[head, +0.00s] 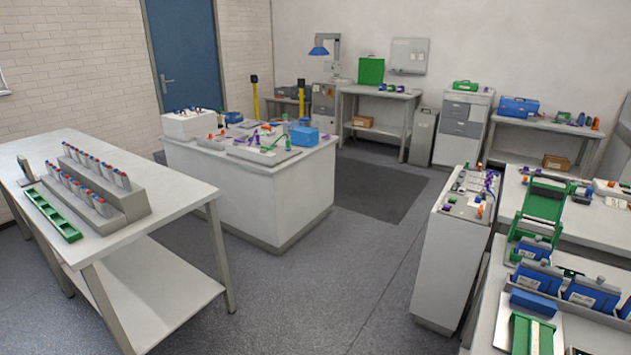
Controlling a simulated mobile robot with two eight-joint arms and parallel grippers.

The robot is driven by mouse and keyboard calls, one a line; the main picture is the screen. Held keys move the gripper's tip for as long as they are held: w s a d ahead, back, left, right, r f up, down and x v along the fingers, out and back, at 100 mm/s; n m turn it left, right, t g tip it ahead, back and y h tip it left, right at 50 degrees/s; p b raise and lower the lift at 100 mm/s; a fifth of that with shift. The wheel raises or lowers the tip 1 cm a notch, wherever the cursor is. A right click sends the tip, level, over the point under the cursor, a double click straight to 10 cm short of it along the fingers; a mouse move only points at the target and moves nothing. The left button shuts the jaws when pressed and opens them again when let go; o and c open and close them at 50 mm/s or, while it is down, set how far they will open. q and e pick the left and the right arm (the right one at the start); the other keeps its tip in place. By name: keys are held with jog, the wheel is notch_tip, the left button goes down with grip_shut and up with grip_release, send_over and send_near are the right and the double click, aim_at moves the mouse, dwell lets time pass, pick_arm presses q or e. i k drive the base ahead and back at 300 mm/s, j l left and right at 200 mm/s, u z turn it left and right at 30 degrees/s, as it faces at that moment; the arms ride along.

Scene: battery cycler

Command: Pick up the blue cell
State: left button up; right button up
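Several blue block-shaped cells stand on the near right bench. One blue cell with a pale label (540,276) stands near the bench's middle, and another blue cell (592,293) stands to its right. A blue block (533,303) lies flat in front of them. I cannot tell which one the task means. Neither of my grippers is in view.
A green frame (541,208) and a green tray (531,335) share the right side. A left table (160,170) holds a stepped grey rack (115,205) and a green strip tray (50,215). A white island (250,195) stands mid-room. Open floor (320,275) lies between.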

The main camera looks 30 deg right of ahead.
aim_at(547, 284)
jog(key=i+z, duration=0.25)
jog(key=i, duration=0.2)
jog(key=i+j+z, duration=0.1)
jog(key=i+z, duration=0.15)
jog(key=i, duration=0.2)
jog(key=i+j+z, duration=0.3)
jog(key=i+l+z, duration=0.1)
jog(key=z, duration=0.3)
jog(key=i+z, duration=0.5)
jog(key=z, duration=0.3)
jog(key=i+j+z, duration=0.1)
jog(key=z, duration=0.25)
jog(key=i+z, duration=0.15)
jog(key=z, duration=0.25)
jog(key=i+z, duration=0.2)
jog(key=z, duration=0.2)
jog(key=i+z, duration=0.2)
jog(key=z, duration=0.25)
jog(key=i+j+z, duration=0.1)
jog(key=z, duration=0.3)
